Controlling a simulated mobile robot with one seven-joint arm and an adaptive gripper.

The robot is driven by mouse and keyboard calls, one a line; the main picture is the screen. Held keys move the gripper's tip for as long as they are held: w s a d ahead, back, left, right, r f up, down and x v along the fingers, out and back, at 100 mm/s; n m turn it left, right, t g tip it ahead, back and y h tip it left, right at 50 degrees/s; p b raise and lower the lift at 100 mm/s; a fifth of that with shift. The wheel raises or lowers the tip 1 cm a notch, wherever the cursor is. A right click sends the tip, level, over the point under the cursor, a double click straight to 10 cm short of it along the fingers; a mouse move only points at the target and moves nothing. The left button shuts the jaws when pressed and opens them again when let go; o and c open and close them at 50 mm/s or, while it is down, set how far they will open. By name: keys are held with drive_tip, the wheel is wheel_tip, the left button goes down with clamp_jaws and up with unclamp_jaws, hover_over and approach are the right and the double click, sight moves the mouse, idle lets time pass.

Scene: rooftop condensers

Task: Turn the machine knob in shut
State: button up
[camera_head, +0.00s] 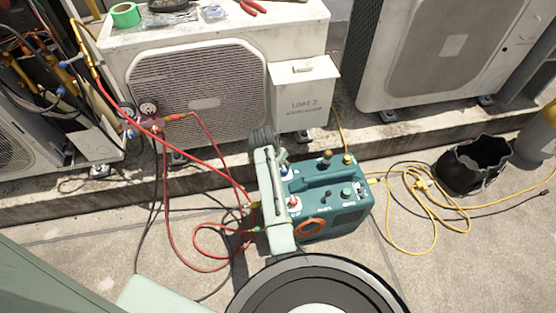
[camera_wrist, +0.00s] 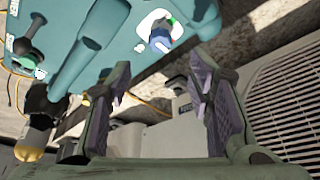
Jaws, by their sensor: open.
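The teal machine (camera_head: 318,196) stands on the roof floor, with several knobs on its top. A blue knob (camera_wrist: 160,42) on a white plate shows in the wrist view, and at the machine's far left corner in the head view (camera_head: 284,172). A red knob (camera_head: 294,202) on a white plate sits at the near left. I cannot read which knob is marked in. My gripper (camera_wrist: 160,88) is open and empty, its two fingers spread wide below the blue knob in the wrist view, apart from it. In the head view my arm covers the machine's left edge.
Red hoses (camera_head: 200,240) and a yellow cord (camera_head: 400,235) lie around the machine. A black bucket (camera_head: 470,168) stands at right. Behind are a condenser (camera_head: 195,95) with tools on top and a white box (camera_head: 303,95).

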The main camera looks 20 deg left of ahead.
drive_tip(key=shift+v, duration=1.3)
